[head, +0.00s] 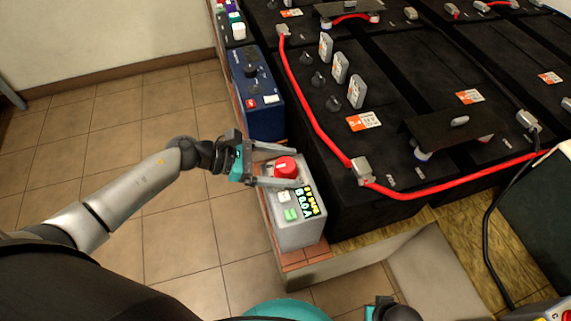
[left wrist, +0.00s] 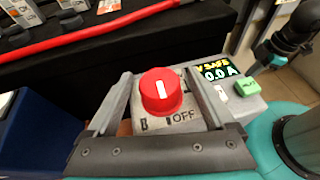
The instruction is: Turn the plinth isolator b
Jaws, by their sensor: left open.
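The isolator is a grey box (head: 298,234) with a round red knob (head: 284,167) on top. In the left wrist view the red knob (left wrist: 160,91) has a white line on it, running nearly up and down the picture. The word OFF shows on the plate below and right of it. My left gripper (head: 291,166) is open, with one finger on each side of the knob. Small gaps show between knob and fingers in the left wrist view. A lit display (left wrist: 215,72) reads 0.0 A. Part of my right arm's end (left wrist: 290,38) shows; its fingers are not clear.
A green button (head: 291,214) and a white one sit beside the display. A blue box (head: 257,95) with a black knob stands behind the isolator. Black batteries (head: 345,185) with a red cable (head: 308,103) fill the right. Tiled floor at left is clear.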

